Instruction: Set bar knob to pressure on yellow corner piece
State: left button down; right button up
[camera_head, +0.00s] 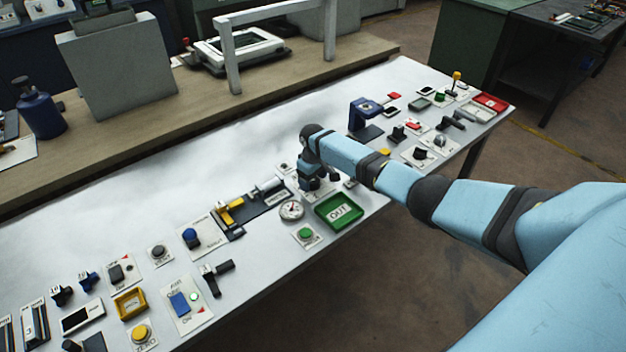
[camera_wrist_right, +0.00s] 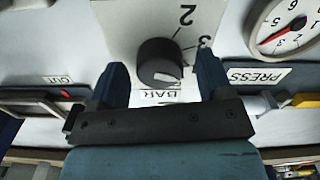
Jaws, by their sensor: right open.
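The black bar knob (camera_wrist_right: 158,60) sits on a light plate marked BAR, with the digits 2 and 3 visible in the right wrist view. A white mark on its face lies toward the lower right. My right gripper (camera_wrist_right: 161,80) is open, its two fingers on either side of the knob with gaps to it. In the head view my right gripper (camera_head: 322,182) is over the table and largely hides the knob. A yellow piece (camera_head: 229,213) sits in the dark press fixture to the left; any marking on it is unreadable. My left gripper is out of view.
A round gauge (camera_head: 291,210) and a green OUT tray (camera_head: 339,211) lie close to the right gripper. The PRESS label (camera_wrist_right: 257,76) is beside the plate. Several knobs, buttons and switches crowd the front of the white table; its back strip is clear.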

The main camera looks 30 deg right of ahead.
aim_at(313, 180)
notch_tip(313, 180, up, 14)
jog(key=shift+f, duration=0.25)
dwell(0.5)
